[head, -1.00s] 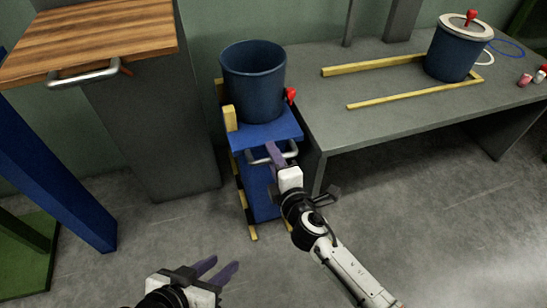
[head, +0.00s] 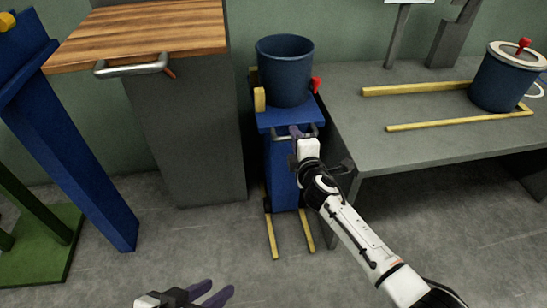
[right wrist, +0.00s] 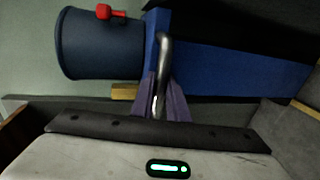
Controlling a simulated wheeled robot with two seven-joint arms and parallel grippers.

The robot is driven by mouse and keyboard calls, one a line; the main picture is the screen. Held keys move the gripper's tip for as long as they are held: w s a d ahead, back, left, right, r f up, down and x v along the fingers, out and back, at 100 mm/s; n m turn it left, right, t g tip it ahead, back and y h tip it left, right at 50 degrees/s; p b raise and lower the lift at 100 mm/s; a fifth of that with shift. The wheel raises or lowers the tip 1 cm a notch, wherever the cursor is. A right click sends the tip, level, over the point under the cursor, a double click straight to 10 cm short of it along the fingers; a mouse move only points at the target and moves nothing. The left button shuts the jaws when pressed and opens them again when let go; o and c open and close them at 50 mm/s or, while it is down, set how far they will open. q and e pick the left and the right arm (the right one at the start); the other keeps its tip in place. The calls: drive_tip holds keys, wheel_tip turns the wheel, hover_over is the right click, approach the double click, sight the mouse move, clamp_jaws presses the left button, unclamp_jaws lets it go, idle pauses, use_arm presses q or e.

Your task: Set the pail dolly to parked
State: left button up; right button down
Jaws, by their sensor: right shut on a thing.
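The pail dolly (head: 285,165) is a blue stand with a dark blue pail (head: 285,72) on its top and a metal bar handle on its front. It stands against the back wall, between the wooden-topped cabinet and the grey table. My right gripper (head: 297,133) is shut on the handle (right wrist: 163,65); both purple fingers meet around the bar in the right wrist view. Two yellow floor strips (head: 272,237) run out in front of the dolly's base. My left gripper (head: 218,296) is open and empty, low in the head view, away from the dolly.
The grey table (head: 400,155) is close on the right, bearing yellow rails (head: 420,88) and a lidded pail (head: 500,78). The wooden-topped cabinet (head: 190,140) is close on the left, its handle (head: 132,66) jutting out. The floor in front is clear.

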drive_tip(key=shift+w+r, duration=0.2)
drive_tip(key=shift+w, duration=0.3)
drive_tip(key=c, duration=1.7)
unclamp_jaws()
drive_tip(key=shift+w+f, duration=0.1)
drive_tip(key=shift+f, duration=0.05)
drive_tip(key=shift+c, duration=0.2)
